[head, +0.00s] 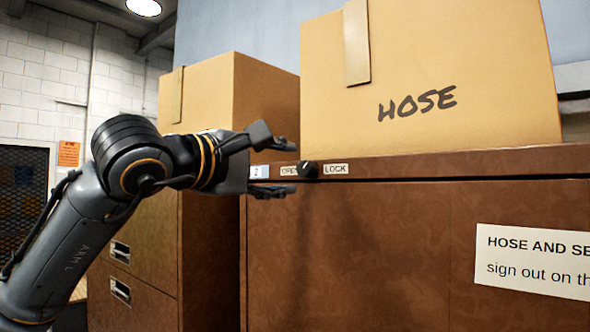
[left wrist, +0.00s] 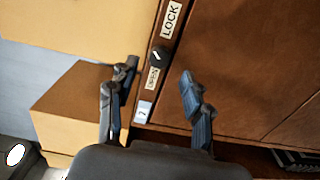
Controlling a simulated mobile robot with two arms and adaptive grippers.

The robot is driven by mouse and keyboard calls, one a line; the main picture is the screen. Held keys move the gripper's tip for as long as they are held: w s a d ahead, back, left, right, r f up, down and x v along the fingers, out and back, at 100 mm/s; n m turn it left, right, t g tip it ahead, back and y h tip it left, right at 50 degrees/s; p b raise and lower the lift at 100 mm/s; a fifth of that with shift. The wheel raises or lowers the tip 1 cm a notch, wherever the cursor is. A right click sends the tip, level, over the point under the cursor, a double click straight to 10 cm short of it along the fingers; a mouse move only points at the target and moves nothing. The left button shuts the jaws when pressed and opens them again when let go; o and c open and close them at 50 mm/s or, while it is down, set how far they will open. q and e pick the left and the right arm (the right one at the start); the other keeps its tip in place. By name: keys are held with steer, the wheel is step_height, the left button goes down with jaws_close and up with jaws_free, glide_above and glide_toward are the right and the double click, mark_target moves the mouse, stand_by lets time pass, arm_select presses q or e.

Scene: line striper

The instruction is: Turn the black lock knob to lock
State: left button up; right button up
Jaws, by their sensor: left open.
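The black lock knob (head: 308,169) sits on the top rail of the brown cabinet (head: 350,240), between an OPEN label (head: 289,171) and a LOCK label (head: 335,169). In the left wrist view the knob (left wrist: 160,56) shows a white mark on its face, between the OPEN label (left wrist: 153,78) and the LOCK label (left wrist: 171,20). My left gripper (head: 284,168) is open and empty, with its fingertips just left of the knob in the head view. In the left wrist view the knob lies beyond and between the fingertips. I cannot tell any contact. My right gripper is not in view.
A cardboard box marked HOSE (head: 430,80) stands on the cabinet, just above the rail. Another box (head: 225,90) stands on a lower brown cabinet (head: 150,240) at left. A white sign (head: 535,262) is on the cabinet front. The space before the front is clear.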

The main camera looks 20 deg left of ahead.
arm_select(q)
steer(key=v, duration=0.8)
